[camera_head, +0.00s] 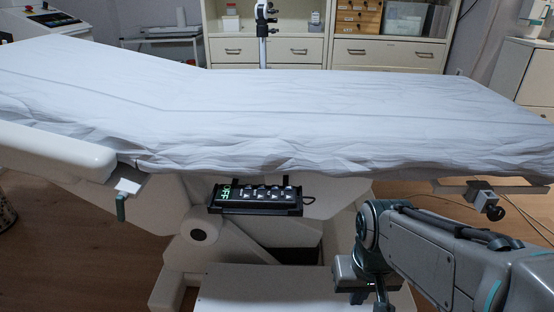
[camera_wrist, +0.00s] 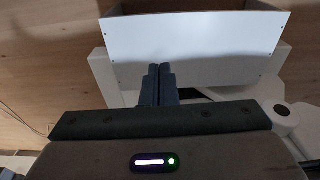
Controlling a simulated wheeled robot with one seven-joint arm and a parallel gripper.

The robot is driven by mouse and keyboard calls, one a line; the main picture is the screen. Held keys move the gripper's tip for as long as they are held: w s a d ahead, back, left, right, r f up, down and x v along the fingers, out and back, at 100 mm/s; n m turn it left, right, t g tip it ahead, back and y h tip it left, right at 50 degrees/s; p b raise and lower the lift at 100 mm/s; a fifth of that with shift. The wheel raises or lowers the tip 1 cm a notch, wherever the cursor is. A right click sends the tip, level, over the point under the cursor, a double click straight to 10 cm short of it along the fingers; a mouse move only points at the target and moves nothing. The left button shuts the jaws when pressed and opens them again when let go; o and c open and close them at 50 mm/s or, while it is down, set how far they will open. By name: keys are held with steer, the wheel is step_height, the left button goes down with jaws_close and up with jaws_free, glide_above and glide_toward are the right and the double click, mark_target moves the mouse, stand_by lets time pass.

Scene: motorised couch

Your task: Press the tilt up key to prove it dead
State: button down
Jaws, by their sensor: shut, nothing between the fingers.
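The couch's black control handset (camera_head: 255,209) hangs at the near side of the couch, under the sheet. It has a lit green display (camera_head: 226,193) at its left end and a row of several small keys (camera_head: 266,193). The key markings are too small to read, so I cannot tell which one is tilt up. My gripper shows in the wrist view (camera_wrist: 158,70) with its two fingers together and nothing between them. In the head view my arm's end is low and right of the handset, clearly apart from it. The handset does not show in the wrist view.
The couch (camera_head: 250,100) under a white sheet spans the view. Its white base plinth (camera_head: 300,290) is below and also shows in the wrist view (camera_wrist: 195,45). A clamp (camera_head: 484,199) hangs from the rail at right. Drawer cabinets (camera_head: 265,50) stand behind.

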steer(key=shift+s, duration=0.15)
step_height(320, 180, up, 19)
steer(key=m+t+y+p, duration=0.6)
steer(key=m+p, duration=1.3)
steer(key=p, duration=0.5)
glide_above(275, 187)
steer(key=shift+s+d+r, duration=0.15)
steer(key=shift+s+d, duration=0.2)
steer(key=shift+d, duration=0.1)
steer(key=shift+b, duration=0.3)
step_height(275, 187, down, 7)
steer(key=b, duration=0.6)
steer(key=shift+f+b, duration=0.9)
steer(key=shift+b, duration=0.15)
